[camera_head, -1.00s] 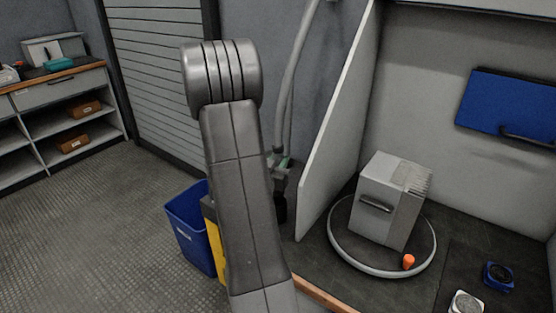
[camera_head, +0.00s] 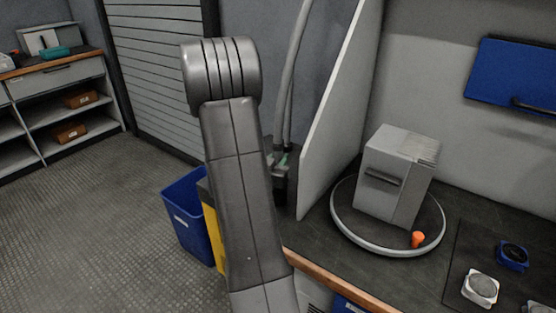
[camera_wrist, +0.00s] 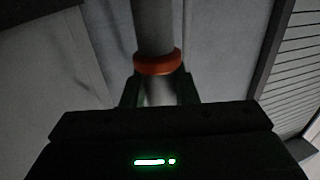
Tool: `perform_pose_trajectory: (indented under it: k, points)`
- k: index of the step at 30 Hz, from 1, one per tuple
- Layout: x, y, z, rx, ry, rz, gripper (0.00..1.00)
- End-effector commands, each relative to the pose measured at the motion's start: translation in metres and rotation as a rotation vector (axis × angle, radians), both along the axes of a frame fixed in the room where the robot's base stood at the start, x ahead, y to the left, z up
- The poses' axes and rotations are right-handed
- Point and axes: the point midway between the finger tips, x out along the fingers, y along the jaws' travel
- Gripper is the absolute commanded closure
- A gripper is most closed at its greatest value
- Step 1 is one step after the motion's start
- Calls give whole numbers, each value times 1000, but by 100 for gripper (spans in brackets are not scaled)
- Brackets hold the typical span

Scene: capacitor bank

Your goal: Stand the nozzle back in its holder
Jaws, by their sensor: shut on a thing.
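The nozzle (camera_wrist: 152,30) is a grey tube with an orange-red collar (camera_wrist: 158,63) in the wrist view. My gripper (camera_wrist: 160,92) is shut on it just below the collar, with a dark finger on each side. In the head view my gripper (camera_head: 280,172) is partly hidden behind my arm, at the lower end of a grey hose (camera_head: 293,65) that comes down from the top. The nozzle's tip is hidden. I cannot make out the holder in either view.
A pale upright panel (camera_head: 335,125) stands just right of the hose. On the bench a grey box (camera_head: 395,185) sits on a round turntable (camera_head: 350,235) with an orange piece (camera_head: 417,239). A blue bin (camera_head: 185,220) stands on the floor. The floor at left is clear.

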Motion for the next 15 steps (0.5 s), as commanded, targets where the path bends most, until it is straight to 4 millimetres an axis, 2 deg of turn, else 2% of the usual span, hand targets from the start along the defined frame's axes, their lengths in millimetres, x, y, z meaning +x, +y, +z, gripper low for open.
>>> perform_pose_trajectory:
  k: [10, 11, 14, 15]
  points:
    - [0, 0, -2, 0, -1, 0, 100]
    - [0, 0, -2, 0, -1, 0, 70]
    - [0, 0, -2, 0, -1, 0, 50]
    - [0, 0, -2, 0, -1, 0, 48]
